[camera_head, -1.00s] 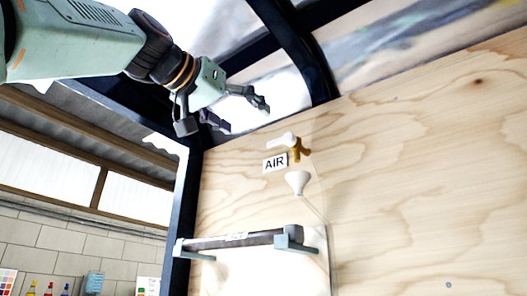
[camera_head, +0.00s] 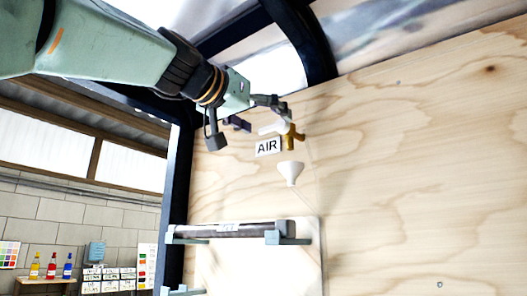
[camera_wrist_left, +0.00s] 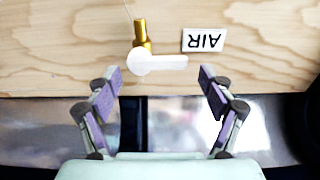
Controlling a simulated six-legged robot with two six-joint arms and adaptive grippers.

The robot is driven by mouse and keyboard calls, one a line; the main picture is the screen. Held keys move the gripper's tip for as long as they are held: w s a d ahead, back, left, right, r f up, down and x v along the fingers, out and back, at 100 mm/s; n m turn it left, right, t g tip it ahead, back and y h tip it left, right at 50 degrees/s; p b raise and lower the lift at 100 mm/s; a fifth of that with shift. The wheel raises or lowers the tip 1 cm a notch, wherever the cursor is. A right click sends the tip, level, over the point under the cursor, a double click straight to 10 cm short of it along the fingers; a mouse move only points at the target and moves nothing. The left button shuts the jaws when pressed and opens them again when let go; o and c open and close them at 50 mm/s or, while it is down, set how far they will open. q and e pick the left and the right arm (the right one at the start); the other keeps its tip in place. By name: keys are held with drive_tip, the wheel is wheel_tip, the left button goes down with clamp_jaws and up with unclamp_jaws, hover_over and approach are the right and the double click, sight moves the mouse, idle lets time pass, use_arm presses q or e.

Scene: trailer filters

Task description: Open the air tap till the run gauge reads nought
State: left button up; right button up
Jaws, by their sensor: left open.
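The air tap has a brass body (camera_head: 292,138) and a white lever handle (camera_head: 270,127). It is fixed on the plywood wall above a white funnel (camera_head: 290,172), beside a label reading AIR (camera_head: 268,147). My left gripper (camera_head: 262,115) is just above and left of the tap, partly overlapping it in the head view. In the left wrist view the gripper (camera_wrist_left: 160,90) is open and empty, and the white handle (camera_wrist_left: 158,62) lies sideways just beyond and between the fingertips. I see no touch. No run gauge can be made out. My right gripper is not in view.
A dark tube (camera_head: 235,229) rests in pale blue brackets on the wall below the funnel. A dark frame post (camera_head: 177,200) stands left of the plywood (camera_head: 420,190). Coloured bottles (camera_head: 51,266) stand far left. The plywood right of the tap is clear.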

use_arm(q)
drive_tip(key=shift+w+a+f, duration=0.1)
drive_tip(key=shift+w+a, duration=0.1)
drive_tip(key=shift+a, duration=0.05)
drive_tip(key=shift+s+d, duration=0.15)
drive_tip(key=shift+d, duration=0.5)
drive_tip(key=shift+c, duration=1.1)
drive_tip(key=shift+a, duration=0.45)
drive_tip(key=c, duration=0.3)
drive_tip(key=shift+c, duration=0.7)
drive_tip(key=shift+d, duration=0.2)
drive_tip(key=c, duration=0.3)
drive_tip(key=shift+a, duration=0.1)
drive_tip(key=shift+c, duration=0.9)
